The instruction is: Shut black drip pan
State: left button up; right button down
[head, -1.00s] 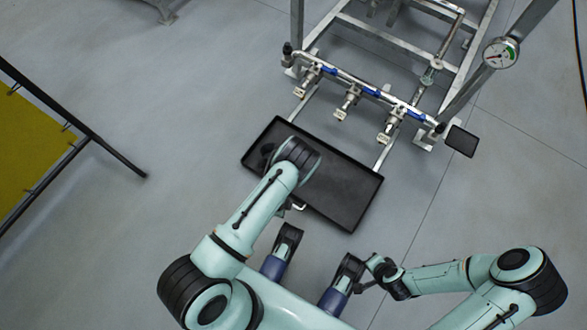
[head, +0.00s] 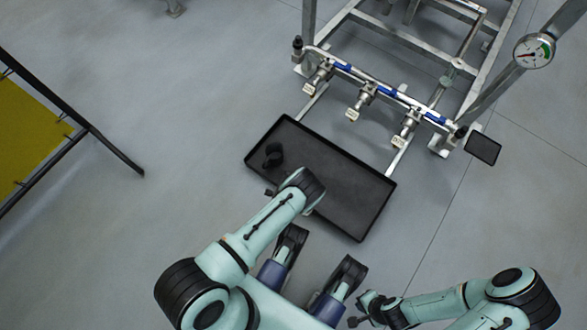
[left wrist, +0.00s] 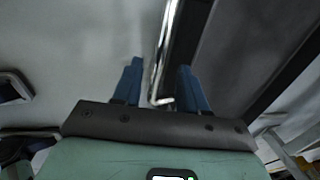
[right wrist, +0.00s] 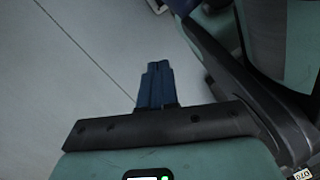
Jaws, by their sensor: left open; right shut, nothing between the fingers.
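The black drip pan (head: 335,190) is a shallow rectangular tray, pulled out on rails from the metal skid (head: 400,105). My left arm reaches over its near long side and hides the left gripper in the head view. In the left wrist view my left gripper (left wrist: 158,80) is open, with a shiny bar handle (left wrist: 165,50) between its blue fingers. The handle runs beside the dark pan (left wrist: 235,60); contact with the fingers cannot be told. My right gripper (head: 357,321) is low in the head view, away from the pan. Its fingers are together and empty in the right wrist view (right wrist: 156,80).
A dark round thing (head: 272,155) shows at the pan's left end. Several valves (head: 361,98) line the skid's front bar above the pan. A yellow panel with a dark frame (head: 35,135) stands at left. The floor between is clear.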

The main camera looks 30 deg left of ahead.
pick_arm(q)
jog(key=shift+w+f, duration=0.15)
jog(key=shift+f, duration=0.65)
grip_shut()
